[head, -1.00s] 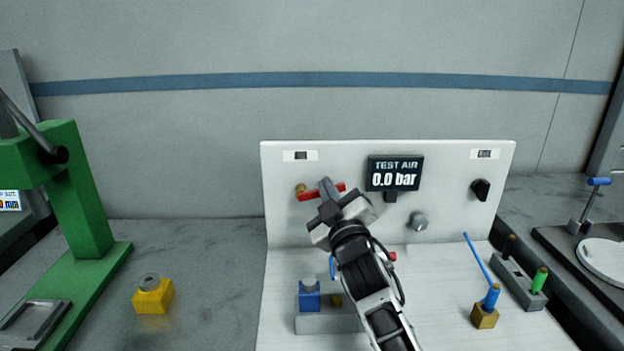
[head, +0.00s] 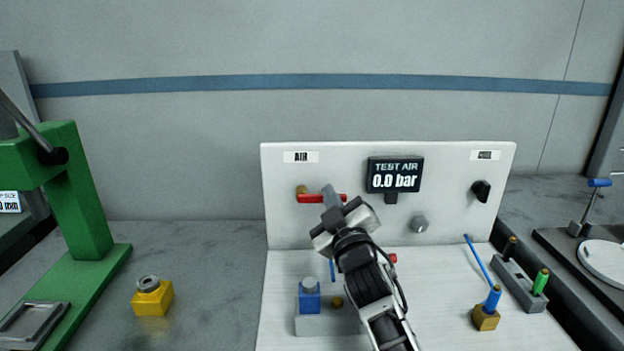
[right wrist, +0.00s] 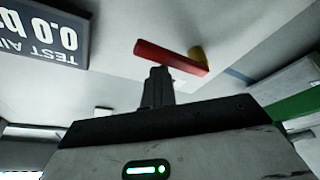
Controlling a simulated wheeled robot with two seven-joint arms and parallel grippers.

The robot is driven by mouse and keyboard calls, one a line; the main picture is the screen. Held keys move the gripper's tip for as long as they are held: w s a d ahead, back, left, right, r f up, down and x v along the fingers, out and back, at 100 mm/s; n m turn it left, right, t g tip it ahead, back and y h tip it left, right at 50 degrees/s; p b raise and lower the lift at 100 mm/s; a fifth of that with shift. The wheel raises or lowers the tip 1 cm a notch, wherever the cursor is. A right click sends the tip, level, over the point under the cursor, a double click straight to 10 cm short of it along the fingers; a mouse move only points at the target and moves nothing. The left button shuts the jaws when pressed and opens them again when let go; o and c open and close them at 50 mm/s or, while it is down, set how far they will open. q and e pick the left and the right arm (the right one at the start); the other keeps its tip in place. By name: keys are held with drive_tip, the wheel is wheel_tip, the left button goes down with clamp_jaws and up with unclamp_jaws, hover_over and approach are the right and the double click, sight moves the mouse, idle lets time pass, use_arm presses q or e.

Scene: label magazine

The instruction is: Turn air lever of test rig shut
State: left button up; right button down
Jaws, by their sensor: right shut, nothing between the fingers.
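The test rig is a white panel (head: 440,160) with a red air lever (head: 312,198) under the AIR label. The lever lies about level, pointing right from its brass pivot (head: 302,189). The lever also shows in the right wrist view (right wrist: 165,55), with part of the brass pivot (right wrist: 198,55) behind it. My right gripper (head: 328,192) is shut and empty, its fingertips at the lever's right part. In the right wrist view its fingertips (right wrist: 159,72) are close to the lever; I cannot tell if they touch. My left gripper is not in view.
The display (head: 395,174) reads 0.0 bar. A black knob (head: 481,190) and a grey knob (head: 419,224) are on the panel. A green press (head: 75,200) and a yellow block (head: 152,298) stand left.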

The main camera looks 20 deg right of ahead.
drive_tip(key=shift+d+f, duration=0.1)
drive_tip(key=shift+f, duration=0.15)
drive_tip(key=s+a+r, duration=0.5)
drive_tip(key=s+r, duration=0.8)
drive_tip(key=shift+r+p, duration=0.25)
drive_tip(key=shift+p, duration=0.05)
